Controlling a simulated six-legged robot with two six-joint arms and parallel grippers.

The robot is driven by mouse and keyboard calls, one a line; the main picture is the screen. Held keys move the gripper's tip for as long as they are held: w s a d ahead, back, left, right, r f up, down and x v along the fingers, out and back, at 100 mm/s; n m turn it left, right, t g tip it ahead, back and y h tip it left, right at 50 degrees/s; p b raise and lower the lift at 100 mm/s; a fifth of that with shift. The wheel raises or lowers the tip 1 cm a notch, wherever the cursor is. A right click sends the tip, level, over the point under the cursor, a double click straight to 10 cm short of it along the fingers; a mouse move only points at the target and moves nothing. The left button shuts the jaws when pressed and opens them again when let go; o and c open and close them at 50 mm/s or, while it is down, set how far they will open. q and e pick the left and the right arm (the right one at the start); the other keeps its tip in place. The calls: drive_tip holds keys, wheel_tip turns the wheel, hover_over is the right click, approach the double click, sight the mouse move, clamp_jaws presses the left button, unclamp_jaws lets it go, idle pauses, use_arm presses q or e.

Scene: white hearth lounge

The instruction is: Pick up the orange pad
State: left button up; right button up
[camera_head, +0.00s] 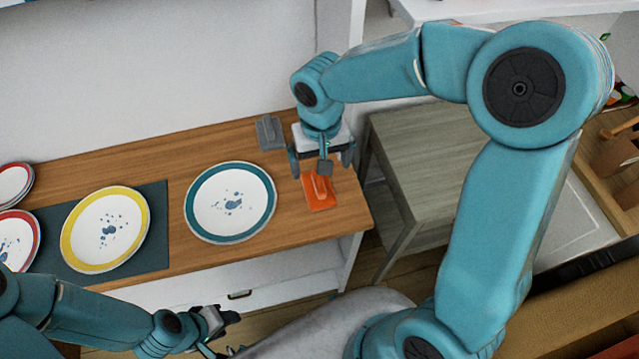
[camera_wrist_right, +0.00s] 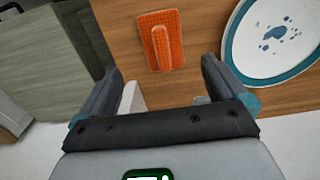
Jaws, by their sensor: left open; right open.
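The orange pad (camera_head: 321,190) lies on the wooden top near its right end, just right of the teal-rimmed plate. It has a raised handle along its middle. In the right wrist view the orange pad (camera_wrist_right: 160,41) lies ahead of the fingers, roughly between their lines. My right gripper (camera_head: 322,168) is open above the pad's far part, apart from it as far as I can tell; its fingers also show in the right wrist view (camera_wrist_right: 160,85). My left gripper (camera_head: 222,322) is at the bottom, in front of the cabinet, open and empty, away from the pad.
The teal-rimmed plate (camera_head: 231,203) is close to the pad's left. A grey pad-like object (camera_head: 269,133) stands behind, near the wall. A yellow-rimmed plate (camera_head: 106,229) sits on a dark mat (camera_head: 156,220). A grey-wood side table (camera_head: 420,150) stands to the right.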

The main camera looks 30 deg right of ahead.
sight(318, 181)
wheel_tip(318, 181, down, 3)
drive_tip(key=shift+s+f, duration=0.15)
drive_tip(key=f, duration=0.5)
drive_tip(key=shift+w+a+f, duration=0.1)
drive_tip(key=shift+w+f, duration=0.1)
drive_tip(key=shift+w, duration=0.05)
drive_tip(key=shift+c, duration=0.3)
drive_tip(key=c, duration=1.1)
drive_tip(key=shift+r, duration=0.15)
wheel_tip(318, 181, up, 20)
drive_tip(key=shift+f+p, duration=0.1)
drive_tip(key=shift+p, duration=0.5)
